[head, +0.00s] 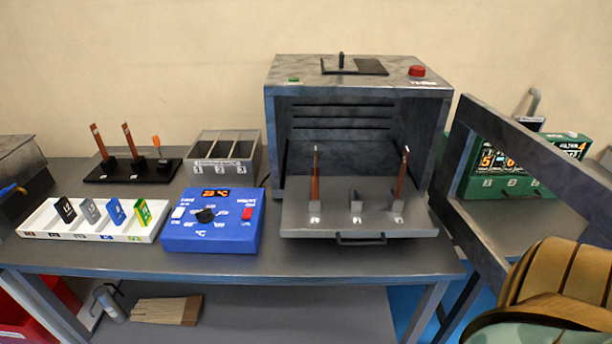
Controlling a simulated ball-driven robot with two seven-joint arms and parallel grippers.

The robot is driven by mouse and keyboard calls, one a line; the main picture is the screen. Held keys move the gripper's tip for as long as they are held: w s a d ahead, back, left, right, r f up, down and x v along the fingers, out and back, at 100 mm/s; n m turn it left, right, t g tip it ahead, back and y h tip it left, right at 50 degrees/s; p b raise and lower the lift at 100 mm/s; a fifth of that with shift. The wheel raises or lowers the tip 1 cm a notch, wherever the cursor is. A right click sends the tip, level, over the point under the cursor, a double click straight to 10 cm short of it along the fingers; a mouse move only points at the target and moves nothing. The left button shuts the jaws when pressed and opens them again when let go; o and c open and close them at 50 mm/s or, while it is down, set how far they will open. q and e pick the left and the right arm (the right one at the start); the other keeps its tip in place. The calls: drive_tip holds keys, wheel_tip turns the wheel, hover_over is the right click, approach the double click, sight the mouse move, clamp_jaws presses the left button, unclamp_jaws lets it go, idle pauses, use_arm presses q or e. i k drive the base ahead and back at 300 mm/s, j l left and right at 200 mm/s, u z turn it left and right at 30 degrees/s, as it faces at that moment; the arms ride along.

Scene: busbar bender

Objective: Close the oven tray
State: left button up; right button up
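The grey oven (360,80) stands on the table right of centre with its front open. The oven tray (335,222) is slid out, its front edge and dark handle (361,239) reaching toward the table's front edge. Two copper-coloured bars (315,175) (402,175) stand upright in holders on the tray, left and right; the middle holder (356,201) looks empty. A grey door frame (478,215) with a window opening is swung out to the right. Neither gripper shows; a gold, ribbed part, apparently of my arm, fills the bottom right corner.
A green device (500,185) shows through the door frame. Space before the tray is open.

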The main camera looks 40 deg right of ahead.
sight(346, 207)
drive_tip(key=z, duration=1.7)
